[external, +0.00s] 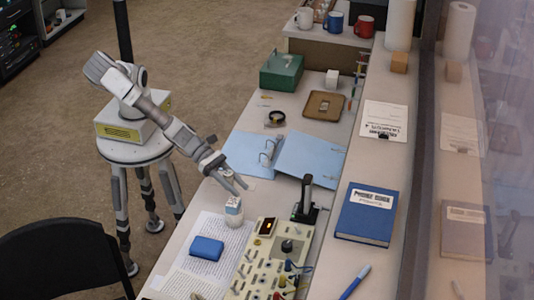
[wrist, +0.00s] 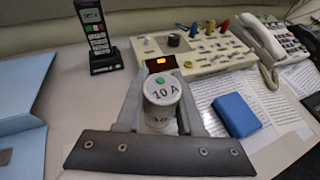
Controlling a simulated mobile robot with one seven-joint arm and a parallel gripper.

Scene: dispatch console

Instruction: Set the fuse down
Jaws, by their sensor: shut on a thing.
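The fuse (wrist: 162,92) is a pale cylinder marked "10 A", with a green dot on its top. It stands upright between the two fingers of my gripper (wrist: 161,82), which is shut on it. In the external view the fuse (external: 234,208) shows at the tips of my gripper (external: 239,188), over the desk beside the switch panel. I cannot tell whether its base touches the desk. Its lower part is partly hidden in the wrist view.
The switch panel (external: 259,259) with knobs and a handset (external: 305,200) stand close by. A blue block (external: 206,248) lies on printed sheets (external: 187,277). An open blue binder (external: 304,158) lies behind. A phone (wrist: 262,45) stands beyond the panel.

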